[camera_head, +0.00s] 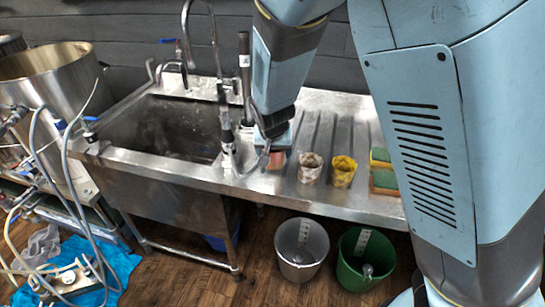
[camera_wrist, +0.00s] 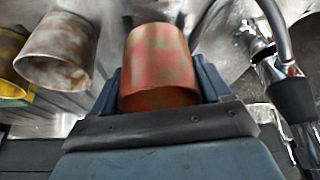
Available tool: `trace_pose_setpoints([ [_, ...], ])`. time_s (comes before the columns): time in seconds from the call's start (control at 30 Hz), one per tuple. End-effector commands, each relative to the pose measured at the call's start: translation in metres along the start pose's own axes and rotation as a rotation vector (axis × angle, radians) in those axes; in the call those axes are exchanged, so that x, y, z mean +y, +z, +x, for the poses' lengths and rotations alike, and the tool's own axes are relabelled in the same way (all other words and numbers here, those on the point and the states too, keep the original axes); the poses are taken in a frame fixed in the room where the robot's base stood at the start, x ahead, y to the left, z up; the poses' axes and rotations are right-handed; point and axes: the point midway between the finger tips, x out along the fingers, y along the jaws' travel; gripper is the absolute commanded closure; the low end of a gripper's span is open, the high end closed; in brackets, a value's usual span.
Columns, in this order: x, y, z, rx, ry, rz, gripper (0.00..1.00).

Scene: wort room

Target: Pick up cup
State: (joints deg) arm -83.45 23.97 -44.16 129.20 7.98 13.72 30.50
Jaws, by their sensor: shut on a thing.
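A red cup with greenish patches (camera_wrist: 160,62) sits between the two fingers of my gripper (camera_wrist: 160,88) in the wrist view. In the head view the red cup (camera_head: 277,160) shows only in part beneath my gripper (camera_head: 272,140), at the left end of the ribbed drainboard. My gripper is shut on this cup. I cannot tell whether the cup is touching the steel surface. A whitish-brown cup (camera_head: 310,168) and a yellow cup (camera_head: 343,171) stand to its right. In the wrist view the whitish-brown cup (camera_wrist: 58,50) and the yellow cup (camera_wrist: 12,62) are at the left.
A faucet (camera_head: 226,125) stands close left of my gripper, beside the sink basin (camera_head: 165,128). Sponges (camera_head: 384,180) lie right of the cups. A grey bucket (camera_head: 301,249) and a green bucket (camera_head: 365,258) stand on the floor. A large steel pot (camera_head: 55,95) is at far left.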

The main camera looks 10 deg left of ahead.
Motion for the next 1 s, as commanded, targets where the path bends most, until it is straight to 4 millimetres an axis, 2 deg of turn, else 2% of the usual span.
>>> trace_pose_setpoints([
  [0.2,0.007,0.007,-0.031,0.001,-0.004,-0.002,0.53],
  [0.5,0.017,0.017,-0.063,-0.001,-0.003,-0.002,0.53],
  [1.0,0.032,0.041,-0.092,0.0,-0.003,-0.003,0.53],
])
